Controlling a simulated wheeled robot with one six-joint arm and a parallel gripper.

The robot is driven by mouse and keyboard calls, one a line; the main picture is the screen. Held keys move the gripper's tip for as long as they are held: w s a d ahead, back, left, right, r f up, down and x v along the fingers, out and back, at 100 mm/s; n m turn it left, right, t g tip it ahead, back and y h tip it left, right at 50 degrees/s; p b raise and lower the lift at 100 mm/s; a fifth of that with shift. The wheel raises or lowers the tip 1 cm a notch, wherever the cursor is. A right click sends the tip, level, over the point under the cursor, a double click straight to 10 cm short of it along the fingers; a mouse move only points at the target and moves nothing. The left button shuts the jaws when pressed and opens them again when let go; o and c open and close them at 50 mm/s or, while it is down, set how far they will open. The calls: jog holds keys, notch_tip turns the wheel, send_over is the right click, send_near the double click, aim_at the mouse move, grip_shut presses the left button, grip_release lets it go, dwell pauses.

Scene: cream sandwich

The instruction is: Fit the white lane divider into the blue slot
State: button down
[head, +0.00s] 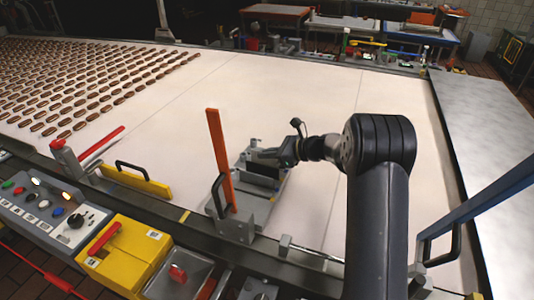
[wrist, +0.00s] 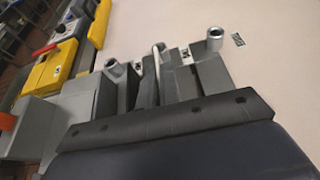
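My gripper (head: 262,155) reaches in from the right in the head view, over a grey metal fixture (head: 258,187) near the belt's front edge. Its fingers are small and dark there, and I cannot tell whether they are apart or hold anything. The wrist view shows the fixture's grey blocks and round posts (wrist: 215,40) close up; a dark plate with holes (wrist: 170,118) fills the lower part. I cannot make out a white lane divider or a blue slot in either view. A long blue bar (head: 490,203) with a black handle slants at the right.
An orange bar (head: 219,155) stands nearly upright just left of my gripper. A yellow bar (head: 135,182) and a red bar (head: 101,144) are farther left. Brown sandwiches (head: 85,85) lie in rows on the pale belt (head: 300,90); its middle is clear. A control panel (head: 50,212) is front left.

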jog(key=shift+f+b, duration=0.45)
jog(key=shift+f, duration=0.25)
jog(key=c, duration=1.5)
grip_release()
jog(key=shift+c, duration=0.2)
jog(key=b+v, duration=0.1)
jog(key=v, duration=1)
jog(key=shift+b, duration=0.4)
jog(key=shift+a, duration=0.15)
jog(key=p+x, duration=0.2)
jog(key=x, duration=0.8)
jog(key=shift+w+a, duration=0.1)
jog(key=shift+a, duration=0.05)
jog(key=shift+w+a+r, duration=0.1)
jog(key=shift+a, duration=0.1)
jog(key=shift+r+p, duration=0.3)
jog(key=shift+p, duration=0.05)
jog(key=shift+r, duration=0.1)
